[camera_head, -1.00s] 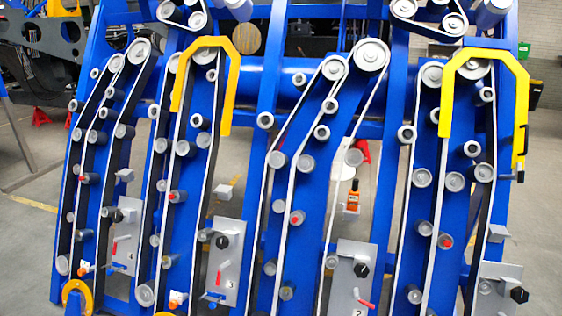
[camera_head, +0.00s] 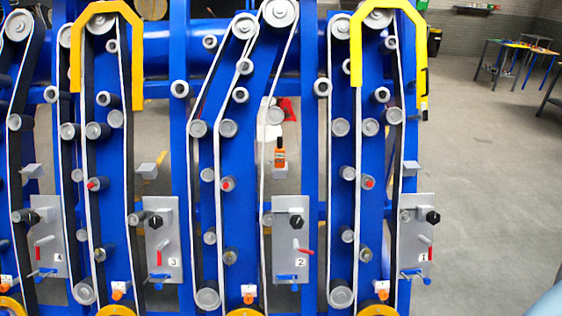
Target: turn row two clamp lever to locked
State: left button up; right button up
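The row two panel (camera_head: 291,213) is a grey plate labelled 2, right of centre, on the blue chassis. Its red-tipped lever (camera_head: 306,252) lies nearly level, with the red end to the right. A black knob (camera_head: 296,221) sits above it and a blue handle (camera_head: 286,276) below it. I cannot tell from any marking which of these is the clamp lever or which position is locked. On the row one panel (camera_head: 416,204) and the row three panel (camera_head: 165,206), the red levers hang down. Neither of my grippers shows in this view.
Blue upright frames carry white-edged belts on grey rollers. Yellow guards (camera_head: 427,60) arch over two rows. Open grey floor (camera_head: 480,190) lies to the right, with work tables (camera_head: 520,50) farther back.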

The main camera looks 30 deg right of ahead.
aim_at(297, 248)
jog(key=z, duration=1.2)
